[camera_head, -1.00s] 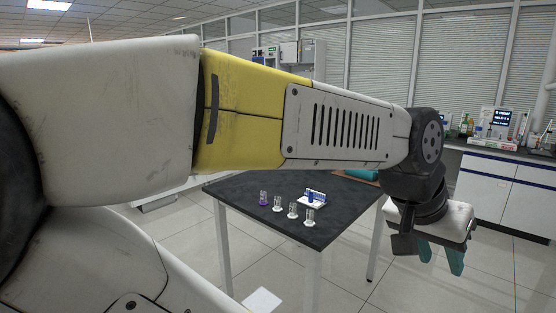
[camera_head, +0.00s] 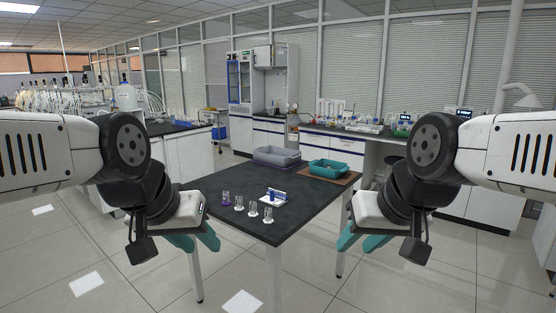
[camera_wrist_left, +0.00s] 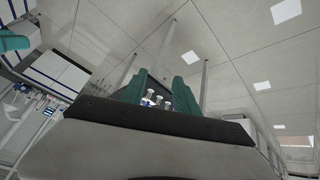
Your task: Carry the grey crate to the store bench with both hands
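The grey crate (camera_head: 277,157) sits on the far part of the dark table (camera_head: 232,182) in the head view, left of a teal crate. It looks empty. My left gripper (camera_head: 200,246) is open and empty, off the table's near left side. Its two teal fingers stand apart in the left wrist view (camera_wrist_left: 160,90). My right gripper (camera_head: 357,247) is open and empty, off the table's right side. Both grippers are well short of the grey crate. Nothing marks which bench is the store bench; a long bench (camera_head: 336,131) with white cabinets runs along the back.
The teal crate (camera_head: 328,168) stands on a brown mat (camera_head: 343,179) at the table's right. Several small clear vials (camera_head: 239,203) and a white rack with a blue item (camera_head: 273,197) stand near the table's front. Tiled floor is open around the table.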

